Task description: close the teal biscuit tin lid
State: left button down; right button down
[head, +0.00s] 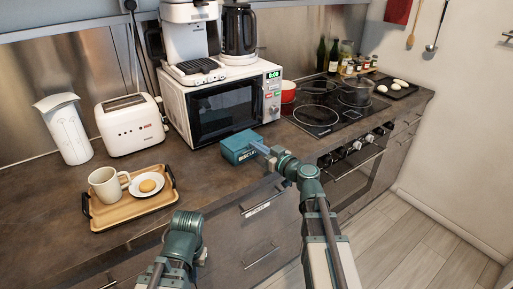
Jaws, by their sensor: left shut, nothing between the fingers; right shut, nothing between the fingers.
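The teal biscuit tin (237,144) stands on the brown counter, just in front of the microwave. Its top looks flat and down, with pale lettering on the front side; I cannot tell whether a small gap remains under the lid. My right gripper (261,149) is shut and empty, with its tips at the right side of the tin's top. It overlaps the tin in the view, so contact is unclear. My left gripper (201,256) is low in front of the counter edge, away from the tin, shut and mostly hidden by its own arm.
A white microwave (225,108) with a coffee machine on top stands behind the tin. A wooden tray (130,212) with a mug and plate is to the left, near a toaster (131,124) and a white jug (64,130). A hob (322,112) is to the right.

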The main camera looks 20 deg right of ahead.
jog(key=shift+s+f+b, duration=0.1)
jog(key=shift+f+b, duration=0.25)
jog(key=shift+f, duration=0.2)
jog(key=shift+s, duration=0.1)
jog(key=shift+r, duration=0.1)
